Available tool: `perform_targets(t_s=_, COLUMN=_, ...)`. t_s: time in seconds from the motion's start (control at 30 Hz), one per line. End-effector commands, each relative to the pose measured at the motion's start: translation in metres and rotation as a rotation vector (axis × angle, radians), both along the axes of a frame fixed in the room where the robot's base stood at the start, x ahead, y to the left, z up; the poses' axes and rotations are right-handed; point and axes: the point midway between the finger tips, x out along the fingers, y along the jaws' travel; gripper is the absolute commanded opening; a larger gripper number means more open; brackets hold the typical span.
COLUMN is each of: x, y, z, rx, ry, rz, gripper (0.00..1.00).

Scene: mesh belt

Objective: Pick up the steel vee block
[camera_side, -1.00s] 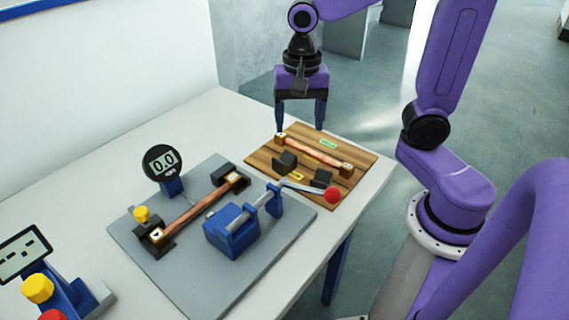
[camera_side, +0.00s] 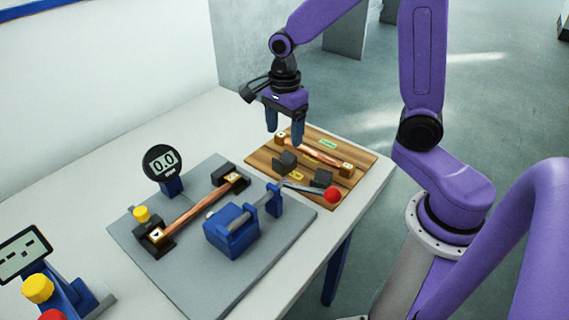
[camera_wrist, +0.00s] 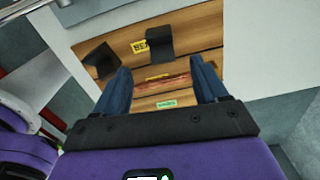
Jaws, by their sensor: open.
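Two dark grey angled blocks stand on the wooden board (camera_side: 258,158), one at its left part (camera_side: 284,162) and one nearer its front edge (camera_side: 321,178). Either could be the steel vee block; I cannot tell which from their looks. In the wrist view, one dark block (camera_wrist: 160,40) lies just beyond the gap between the fingers and the other (camera_wrist: 103,59) is to the left. My gripper (camera_side: 284,138) is open and empty, fingers pointing down above the back left part of the board. It also shows in the wrist view (camera_wrist: 161,70), apart from both blocks.
A grey plate (camera_side: 185,265) in front carries another bar (camera_side: 198,207), a dial gauge (camera_side: 161,162) and a blue clamp (camera_side: 229,232), whose red-knobbed lever (camera_side: 333,195) reaches over the board.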

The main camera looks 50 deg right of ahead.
Motion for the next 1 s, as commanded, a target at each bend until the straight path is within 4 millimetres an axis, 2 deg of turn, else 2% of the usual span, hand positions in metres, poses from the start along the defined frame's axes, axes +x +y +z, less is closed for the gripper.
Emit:
perform_targets(t_s=0.1, x=-0.001, y=-0.001, z=-0.022, rx=-0.001, ry=0.006, rz=0.0, gripper=0.72)
perform_targets(t_s=0.2, x=0.0, y=0.0, z=-0.033, rx=-0.001, ry=0.003, rz=0.0, gripper=0.72)
perform_targets(t_s=0.47, x=0.0, y=0.0, z=-0.047, rx=0.0, ry=0.001, rz=0.0, gripper=0.72)
perform_targets(t_s=0.8, x=0.0, y=-0.002, z=-0.085, rx=-0.001, ry=0.003, rz=0.001, gripper=0.72)
perform_targets(t_s=1.0, x=0.001, y=-0.002, z=-0.094, rx=0.0, ry=-0.001, rz=0.001, gripper=0.72)
